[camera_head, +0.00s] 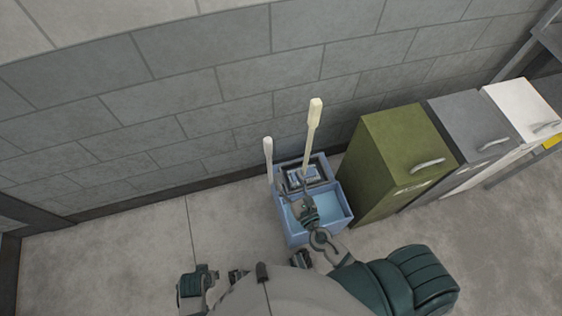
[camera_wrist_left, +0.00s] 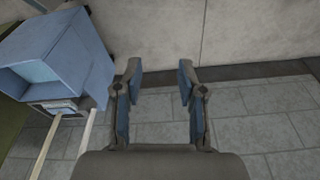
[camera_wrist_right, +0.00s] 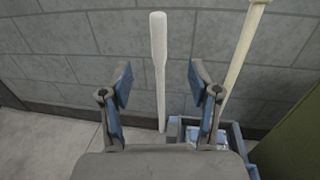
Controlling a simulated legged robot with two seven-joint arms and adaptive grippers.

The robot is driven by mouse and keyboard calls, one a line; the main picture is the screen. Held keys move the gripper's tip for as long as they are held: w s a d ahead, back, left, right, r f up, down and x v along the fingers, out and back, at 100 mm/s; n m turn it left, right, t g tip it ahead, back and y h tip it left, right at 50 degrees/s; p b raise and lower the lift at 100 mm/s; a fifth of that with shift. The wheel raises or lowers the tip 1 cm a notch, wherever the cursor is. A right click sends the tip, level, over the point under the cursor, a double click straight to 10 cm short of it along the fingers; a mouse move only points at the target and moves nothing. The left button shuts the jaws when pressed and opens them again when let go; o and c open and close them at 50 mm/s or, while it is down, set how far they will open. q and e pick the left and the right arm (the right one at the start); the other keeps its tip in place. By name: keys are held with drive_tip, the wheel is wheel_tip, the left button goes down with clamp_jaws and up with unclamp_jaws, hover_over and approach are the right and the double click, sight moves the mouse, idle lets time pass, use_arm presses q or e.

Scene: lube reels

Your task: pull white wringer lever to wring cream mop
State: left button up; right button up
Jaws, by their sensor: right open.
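The white wringer lever (camera_head: 268,160) stands upright at the left side of the blue mop bucket (camera_head: 343,212). The cream mop (camera_head: 313,125) rises from the wringer at the bucket's back; its lower end is hidden. My right gripper (camera_head: 292,187) is over the bucket, open and empty. In the right wrist view the lever (camera_wrist_right: 159,50) shows between the open fingers (camera_wrist_right: 160,80), seemingly beyond them, and the mop handle (camera_wrist_right: 241,55) is right of them. My left gripper (camera_wrist_left: 159,70) is open and empty, and the bucket (camera_wrist_left: 75,50) lies left of it in that view.
A grey block wall (camera_head: 190,75) runs close behind the bucket. A green bin (camera_head: 375,165), a grey bin (camera_head: 470,125) and a white bin (camera_head: 520,105) stand to the right. The floor (camera_head: 130,240) left of the bucket is clear.

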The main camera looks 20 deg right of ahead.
sight(270, 146)
drive_tip(key=w, duration=0.3)
drive_tip(key=w+a+p, duration=0.1)
drive_tip(key=w, duration=0.3)
drive_tip(key=w+a, duration=0.1)
drive_tip(key=w, duration=0.2)
drive_tip(key=shift+w+a+r, duration=0.1)
drive_tip(key=shift+w+a, duration=0.1)
drive_tip(key=shift+w, duration=0.1)
drive_tip(key=w, duration=0.5)
drive_tip(key=shift+a, duration=0.15)
drive_tip(key=shift+w, duration=0.4)
use_arm(q)
wheel_tip(270, 146, down, 4)
drive_tip(key=shift+r, duration=0.1)
drive_tip(key=shift+a, duration=0.1)
use_arm(e)
drive_tip(key=shift+a, duration=0.1)
drive_tip(key=shift+c, duration=0.3)
drive_tip(key=shift+a, duration=0.15)
drive_tip(key=c, duration=0.8)
clamp_jaws()
use_arm(q)
drive_tip(key=shift+s+a, duration=0.1)
drive_tip(key=shift+s, duration=0.05)
